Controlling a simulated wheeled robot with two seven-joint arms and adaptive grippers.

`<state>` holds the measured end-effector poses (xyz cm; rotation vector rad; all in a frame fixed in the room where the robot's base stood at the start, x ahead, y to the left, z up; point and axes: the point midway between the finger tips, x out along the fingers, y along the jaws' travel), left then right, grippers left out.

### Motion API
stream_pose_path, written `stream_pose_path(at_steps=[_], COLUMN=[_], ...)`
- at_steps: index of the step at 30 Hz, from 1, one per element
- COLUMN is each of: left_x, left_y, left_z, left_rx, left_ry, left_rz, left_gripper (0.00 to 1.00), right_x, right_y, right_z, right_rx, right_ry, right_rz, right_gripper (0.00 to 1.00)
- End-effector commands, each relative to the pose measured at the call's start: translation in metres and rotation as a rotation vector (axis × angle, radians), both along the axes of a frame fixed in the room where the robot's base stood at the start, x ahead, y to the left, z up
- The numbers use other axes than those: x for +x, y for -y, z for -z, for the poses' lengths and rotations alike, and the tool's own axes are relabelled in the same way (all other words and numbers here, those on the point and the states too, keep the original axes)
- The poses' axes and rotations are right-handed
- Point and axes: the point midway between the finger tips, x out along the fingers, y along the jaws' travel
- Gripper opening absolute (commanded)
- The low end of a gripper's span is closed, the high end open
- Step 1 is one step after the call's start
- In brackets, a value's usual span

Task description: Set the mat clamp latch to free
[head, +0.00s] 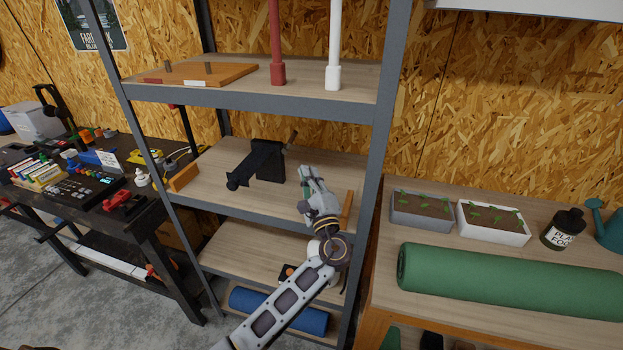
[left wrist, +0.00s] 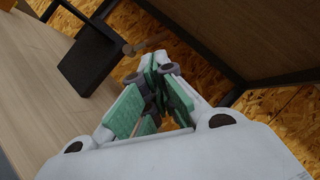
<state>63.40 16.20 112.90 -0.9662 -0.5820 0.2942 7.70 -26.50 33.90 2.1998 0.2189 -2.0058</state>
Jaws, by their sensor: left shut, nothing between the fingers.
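A black clamp (head: 262,165) stands on the middle shelf, with an upright plate and a long dark arm sloping down to the left. A short lever with a wooden-looking tip (head: 292,137) rises from its upper right; I take this to be the latch. My left gripper (head: 306,175) is shut and empty, right of the clamp and apart from it in the head view. In the left wrist view the closed fingers (left wrist: 155,85) point towards the black plate (left wrist: 88,58) and the lever tip (left wrist: 130,48). My right gripper is out of view.
The shelf above (head: 345,107) and the grey rack post (head: 383,120) hem in my left arm. Wooden blocks (head: 184,177) sit at the shelf ends. A rolled green mat (head: 510,283) lies on the right bench, and a blue roll (head: 275,308) lies low down.

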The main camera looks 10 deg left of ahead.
Motion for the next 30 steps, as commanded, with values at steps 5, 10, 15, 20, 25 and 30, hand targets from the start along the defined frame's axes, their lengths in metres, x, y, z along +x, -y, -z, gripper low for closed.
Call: stream_pose_path(at_steps=[5, 10, 15, 20, 25, 30], left_x=[0.020, 0.038, 0.056, 0.072, 0.082, 0.086], left_y=[-0.012, -0.023, -0.034, -0.043, -0.049, -0.051], left_z=[-0.010, -0.018, -0.026, -0.032, -0.035, -0.036], left_rx=[0.002, 0.001, 0.001, 0.001, 0.001, 0.000], left_ry=[0.000, 0.001, 0.001, 0.001, 0.000, -0.001], left_rz=[-0.002, -0.001, -0.001, -0.001, 0.000, 0.001], left_gripper=[0.00, 0.00, 0.00, 0.00, 0.00, 0.00], right_x=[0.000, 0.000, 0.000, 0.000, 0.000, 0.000], right_y=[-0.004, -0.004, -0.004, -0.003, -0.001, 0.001], right_z=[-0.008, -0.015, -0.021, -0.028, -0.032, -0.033], right_rx=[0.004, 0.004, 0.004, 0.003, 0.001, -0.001], right_ry=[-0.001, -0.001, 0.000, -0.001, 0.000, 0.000], right_rz=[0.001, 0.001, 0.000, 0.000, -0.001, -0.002], right_gripper=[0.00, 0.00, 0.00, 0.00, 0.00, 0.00])
